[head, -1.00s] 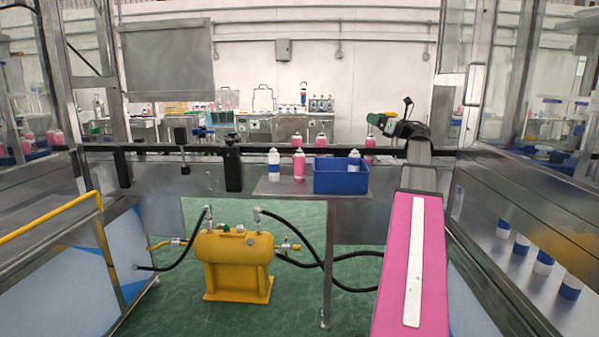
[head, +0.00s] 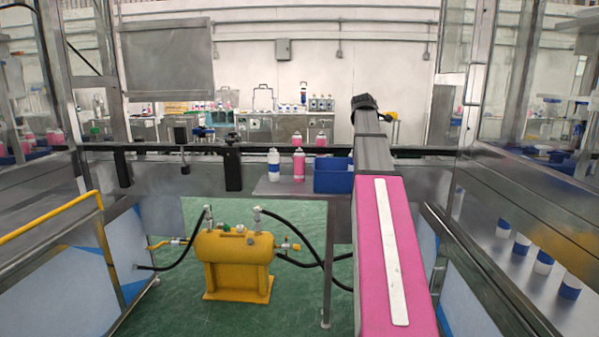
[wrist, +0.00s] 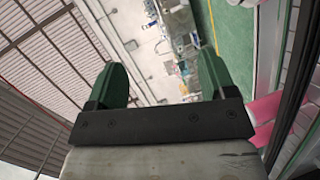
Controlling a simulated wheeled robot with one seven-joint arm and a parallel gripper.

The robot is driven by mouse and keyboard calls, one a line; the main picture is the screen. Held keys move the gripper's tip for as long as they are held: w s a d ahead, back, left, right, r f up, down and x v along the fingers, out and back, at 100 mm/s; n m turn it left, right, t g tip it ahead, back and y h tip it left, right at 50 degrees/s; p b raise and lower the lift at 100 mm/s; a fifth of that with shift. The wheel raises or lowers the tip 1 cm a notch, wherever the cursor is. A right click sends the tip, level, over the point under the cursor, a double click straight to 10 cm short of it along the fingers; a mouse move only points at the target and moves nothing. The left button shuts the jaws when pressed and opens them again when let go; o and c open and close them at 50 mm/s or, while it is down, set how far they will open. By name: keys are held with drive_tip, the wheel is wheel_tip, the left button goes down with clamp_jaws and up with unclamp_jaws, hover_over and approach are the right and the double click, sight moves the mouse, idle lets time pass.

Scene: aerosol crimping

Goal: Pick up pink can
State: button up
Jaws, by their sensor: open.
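A pink can (head: 299,166) with a white top stands upright on a small grey shelf (head: 270,188) in the head view, between a white-and-blue can (head: 274,165) and a blue bin (head: 333,178). More pink cans (head: 321,139) show farther back, behind the dark rail. My gripper (wrist: 162,78) shows in the wrist view with its two green fingers wide apart and nothing between them. It faces the far wall and floor, tilted, and no can is between its fingers. In the head view my arm reaches forward to the right of the bin, and its fingers are hidden.
A dark rail (head: 285,151) runs across behind the shelf. The bin stands close on the pink can's right. A yellow tank (head: 234,262) with black hoses stands on the green floor below. Blue-and-white containers (head: 521,245) line the right-hand ledge.

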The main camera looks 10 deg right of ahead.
drive_tip(key=a+f+g+y, duration=0.2)
drive_tip(key=a+f+y, duration=0.1)
drive_tip(key=a, duration=0.3)
drive_tip(key=g+y, duration=0.8)
approach(301, 150)
drive_tip(key=w+f, duration=0.1)
drive_tip(key=f, duration=0.1)
drive_tip(key=shift+n, duration=0.3)
drive_tip(key=x, duration=0.5)
drive_tip(key=shift+a, duration=0.15)
drive_tip(key=shift+s+x, duration=0.2)
drive_tip(key=shift+x, duration=2.4)
drive_tip(key=shift+a, duration=0.1)
drive_tip(key=c, duration=1.2)
